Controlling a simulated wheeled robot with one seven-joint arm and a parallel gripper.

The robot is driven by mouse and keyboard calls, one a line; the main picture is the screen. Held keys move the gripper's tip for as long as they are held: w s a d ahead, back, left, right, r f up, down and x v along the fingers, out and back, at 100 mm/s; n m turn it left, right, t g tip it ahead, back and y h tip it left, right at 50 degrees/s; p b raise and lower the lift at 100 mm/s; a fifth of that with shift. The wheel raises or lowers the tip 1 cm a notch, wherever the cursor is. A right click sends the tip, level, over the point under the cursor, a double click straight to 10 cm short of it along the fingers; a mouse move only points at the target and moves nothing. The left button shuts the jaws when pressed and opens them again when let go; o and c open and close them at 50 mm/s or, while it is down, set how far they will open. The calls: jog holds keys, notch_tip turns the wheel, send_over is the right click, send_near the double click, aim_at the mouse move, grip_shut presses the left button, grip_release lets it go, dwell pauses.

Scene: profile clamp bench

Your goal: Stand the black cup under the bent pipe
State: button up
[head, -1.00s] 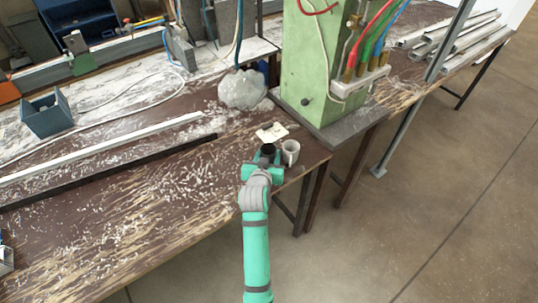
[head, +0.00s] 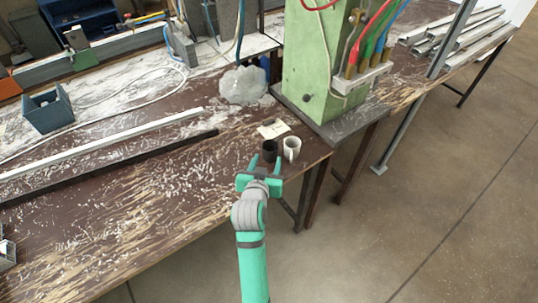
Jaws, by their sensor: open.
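The black cup (head: 269,151) stands upright on the dark, worn bench near its right front corner, just left of a white cup (head: 291,149). My gripper (head: 264,164) is open and empty on the near side of the black cup. Its two teal fingers point at the cup with a gap between them; whether a fingertip touches it I cannot tell. I cannot make out for certain which part is the bent pipe; a brass fitting with a thin pipe (head: 351,36) sits on the green machine.
The green machine (head: 308,70) with coloured hoses stands behind and right of the cups. A pale paper (head: 273,130) and a clear plastic bag (head: 243,86) lie behind the cups. A black bar (head: 110,167) lies to the left. The bench's front edge is close.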

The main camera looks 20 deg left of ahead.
jog(key=shift+v, duration=2)
jog(key=shift+a, duration=0.1)
